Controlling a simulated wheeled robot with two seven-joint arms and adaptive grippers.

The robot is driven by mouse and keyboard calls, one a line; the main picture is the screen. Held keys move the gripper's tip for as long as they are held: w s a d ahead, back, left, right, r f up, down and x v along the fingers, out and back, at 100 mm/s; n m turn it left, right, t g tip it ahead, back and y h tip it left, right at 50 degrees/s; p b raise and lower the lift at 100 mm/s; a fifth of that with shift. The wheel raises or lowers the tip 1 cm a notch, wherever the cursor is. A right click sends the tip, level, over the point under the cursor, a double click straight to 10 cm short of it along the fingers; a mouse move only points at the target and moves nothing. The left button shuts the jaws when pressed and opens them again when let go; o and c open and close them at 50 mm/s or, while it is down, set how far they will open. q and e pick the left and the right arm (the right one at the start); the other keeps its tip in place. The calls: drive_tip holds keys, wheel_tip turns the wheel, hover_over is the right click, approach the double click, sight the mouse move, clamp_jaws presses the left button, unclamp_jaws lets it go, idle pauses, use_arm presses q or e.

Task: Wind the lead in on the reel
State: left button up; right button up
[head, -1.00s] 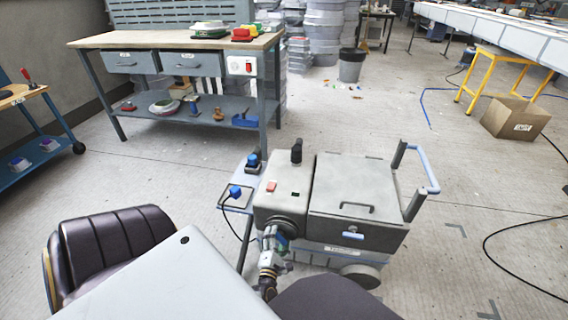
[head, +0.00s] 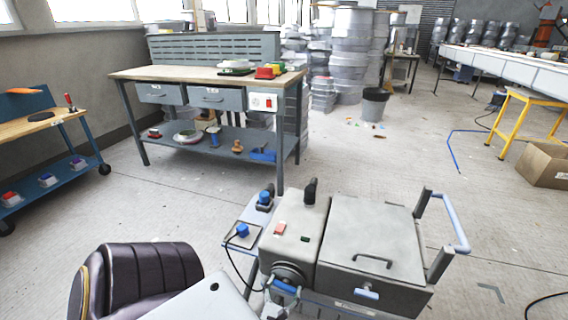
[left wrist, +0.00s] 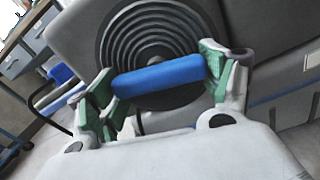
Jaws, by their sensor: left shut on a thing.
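The reel (left wrist: 150,50) is a dark disc with concentric rings on the front of the grey machine (head: 297,230). In the head view the reel (head: 290,273) shows near the bottom edge. A blue bar-shaped grip (left wrist: 160,76) crosses the reel's front. My left gripper (left wrist: 165,85) is shut on this blue grip, one green-padded finger at each end. In the head view my left gripper (head: 285,291) shows small, low on the reel. A black lead (head: 236,272) hangs from a blue plug (head: 242,230) on a small side table, down towards the machine. My right gripper is out of view.
The machine has a lidded box (head: 370,240) and a blue push handle (head: 450,222) at right. Open floor lies between.

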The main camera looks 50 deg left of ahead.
use_arm(q)
drive_tip(key=shift+d+f+n+b, duration=0.15)
drive_tip(key=shift+n+b, duration=0.2)
drive_tip(key=shift+n, duration=1.05)
drive_tip(key=o, duration=1.2)
drive_tip(key=shift+o, duration=1.1)
drive_tip(key=shift+s, duration=0.1)
